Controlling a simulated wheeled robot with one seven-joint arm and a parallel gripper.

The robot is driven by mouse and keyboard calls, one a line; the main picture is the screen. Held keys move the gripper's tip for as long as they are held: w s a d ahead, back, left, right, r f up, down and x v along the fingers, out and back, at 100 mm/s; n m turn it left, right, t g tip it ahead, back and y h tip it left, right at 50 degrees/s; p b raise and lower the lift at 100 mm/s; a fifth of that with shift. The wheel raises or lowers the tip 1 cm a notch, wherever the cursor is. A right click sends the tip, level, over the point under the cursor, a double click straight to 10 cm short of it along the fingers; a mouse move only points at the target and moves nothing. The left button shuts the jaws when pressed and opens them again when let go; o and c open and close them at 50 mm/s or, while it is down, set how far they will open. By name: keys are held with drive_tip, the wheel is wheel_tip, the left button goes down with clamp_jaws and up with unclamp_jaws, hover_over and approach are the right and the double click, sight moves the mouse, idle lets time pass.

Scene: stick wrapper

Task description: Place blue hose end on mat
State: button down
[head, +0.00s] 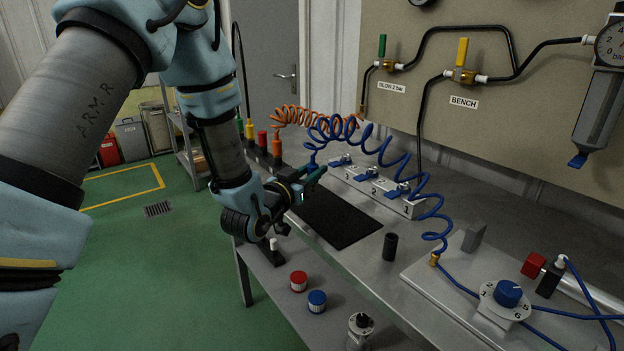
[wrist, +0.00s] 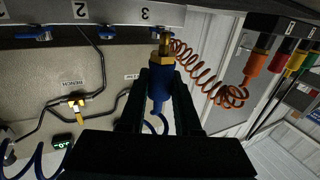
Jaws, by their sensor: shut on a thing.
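The blue hose end is a blue sleeve with a brass tip. It shows in the wrist view (wrist: 160,92) between the two dark fingers of my gripper (wrist: 158,95), which is shut on it. Its tip overlaps the manifold edge by the number 3; I cannot tell whether they touch. In the head view my gripper (head: 312,181) is above the far part of the black mat (head: 342,219). The coiled blue hose (head: 400,160) runs from it over the manifold to a brass fitting at the right. My gripper mostly hides the hose end there.
The numbered manifold (head: 385,191) with blue levers stands behind the mat. An orange coiled hose (head: 295,115) hangs at the back left. A black cylinder (head: 390,247) stands right of the mat. Red (head: 299,281) and blue (head: 317,301) caps sit on the lower shelf.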

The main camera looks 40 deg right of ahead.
drive_tip(key=shift+f, duration=1.2)
drive_tip(key=shift+f, duration=0.2)
drive_tip(key=c, duration=0.6)
unclamp_jaws()
drive_tip(key=shift+r, duration=0.1)
drive_tip(key=shift+r, duration=0.2)
drive_tip(key=b+v, duration=0.1)
drive_tip(key=v, duration=1.1)
drive_tip(key=shift+f, duration=0.1)
